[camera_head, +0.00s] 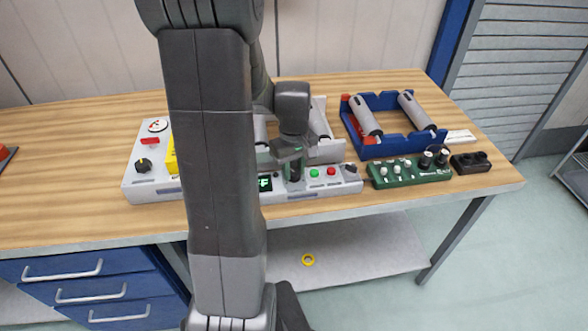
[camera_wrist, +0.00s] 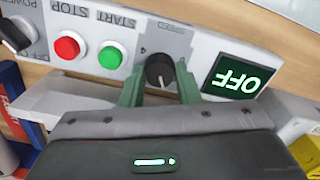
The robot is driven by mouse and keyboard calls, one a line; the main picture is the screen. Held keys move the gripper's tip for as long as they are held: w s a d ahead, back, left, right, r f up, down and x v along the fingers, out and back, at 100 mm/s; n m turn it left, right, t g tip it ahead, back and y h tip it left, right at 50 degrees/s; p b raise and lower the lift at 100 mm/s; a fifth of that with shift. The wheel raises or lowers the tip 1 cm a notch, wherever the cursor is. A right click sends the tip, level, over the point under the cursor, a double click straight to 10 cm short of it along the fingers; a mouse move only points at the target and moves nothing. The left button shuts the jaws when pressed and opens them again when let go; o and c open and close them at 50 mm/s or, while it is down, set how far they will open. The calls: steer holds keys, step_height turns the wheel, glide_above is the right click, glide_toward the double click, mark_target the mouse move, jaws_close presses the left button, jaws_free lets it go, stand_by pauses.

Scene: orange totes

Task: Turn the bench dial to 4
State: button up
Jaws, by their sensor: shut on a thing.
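The bench dial (camera_wrist: 159,68) is a dark round knob on a light grey plate of the control panel (camera_wrist: 205,42), seen upside down in the wrist view. The two green fingers of my gripper (camera_wrist: 160,88) stand on either side of the dial and are shut on it. The display (camera_wrist: 238,77) beside the dial reads OFF in lit letters. In the head view my gripper (camera_head: 294,172) points down onto the panel (camera_head: 345,186) and hides the dial. The dial's scale is partly hidden and too small to read surely.
Green START (camera_wrist: 110,57) and red STOP (camera_wrist: 67,47) buttons sit close to the fingers. A black rotary switch (camera_wrist: 14,36) is further left. On the workbench (camera_head: 75,208), a green knob box (camera_head: 410,172) and a blue roller stand (camera_head: 372,147) stand to the right.

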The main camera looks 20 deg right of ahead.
steer(key=m, duration=0.7)
steer(key=shift+b, duration=0.4)
steer(key=m, duration=0.7)
steer(key=shift+m, duration=0.4)
steer(key=m, duration=0.3)
steer(key=shift+m+b, duration=0.3)
steer(key=shift+b, duration=0.05)
steer(key=m, duration=0.3)
steer(key=shift+m, duration=0.3)
steer(key=m, duration=0.3)
steer(key=shift+m, duration=2.2)
